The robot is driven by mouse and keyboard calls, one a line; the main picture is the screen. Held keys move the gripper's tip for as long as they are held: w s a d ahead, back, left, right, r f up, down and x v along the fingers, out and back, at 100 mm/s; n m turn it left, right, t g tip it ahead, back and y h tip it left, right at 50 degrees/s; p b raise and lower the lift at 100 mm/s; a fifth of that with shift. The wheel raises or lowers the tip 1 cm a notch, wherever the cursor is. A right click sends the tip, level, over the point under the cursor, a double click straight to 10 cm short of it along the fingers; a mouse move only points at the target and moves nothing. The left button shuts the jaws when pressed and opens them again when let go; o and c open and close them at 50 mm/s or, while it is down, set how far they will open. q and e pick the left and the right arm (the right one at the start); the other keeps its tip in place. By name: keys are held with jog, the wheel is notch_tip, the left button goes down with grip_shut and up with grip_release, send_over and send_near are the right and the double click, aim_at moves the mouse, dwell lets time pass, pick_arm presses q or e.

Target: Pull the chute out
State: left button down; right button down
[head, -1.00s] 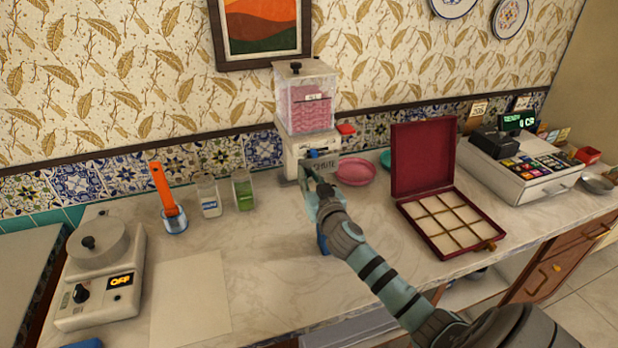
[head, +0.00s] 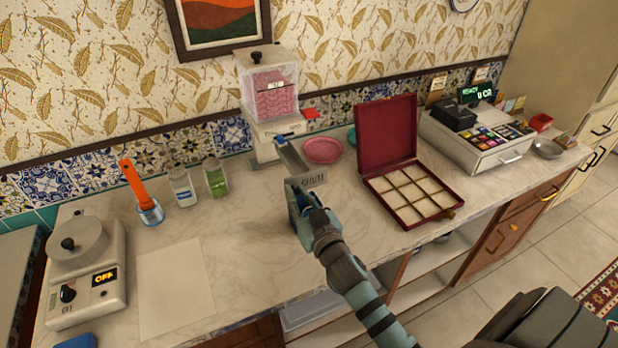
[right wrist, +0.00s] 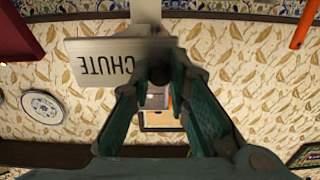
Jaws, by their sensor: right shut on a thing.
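The chute (head: 293,157) is a grey tray sticking out from the front of the dispenser (head: 268,94), a clear box of pink contents on a white base. Its front plate (head: 313,181) reads "CHUTE", and the plate also shows upside down in the right wrist view (right wrist: 96,66). My right gripper (head: 296,188) is at the left part of this plate, above the counter. In the right wrist view its fingertips (right wrist: 160,74) close on the chute's dark knob, beside the lettering. The fingers hide part of the knob. My left gripper is not in view.
An open red box (head: 412,196) with compartments stands right of the chute, and a pink dish (head: 323,150) behind it. Jars (head: 182,188) and a cup with an orange-handled tool (head: 150,212) stand left. The counter (head: 235,235) in front is clear.

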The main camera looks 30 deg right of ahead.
jog(key=shift+s+f, duration=0.15)
jog(key=shift+s, duration=0.6)
jog(key=c, duration=1.5)
grip_release()
jog(key=shift+s+a, duration=0.1)
jog(key=s, duration=0.4)
jog(key=s+a, duration=0.1)
jog(key=s, duration=0.7)
jog(key=shift+a, duration=0.15)
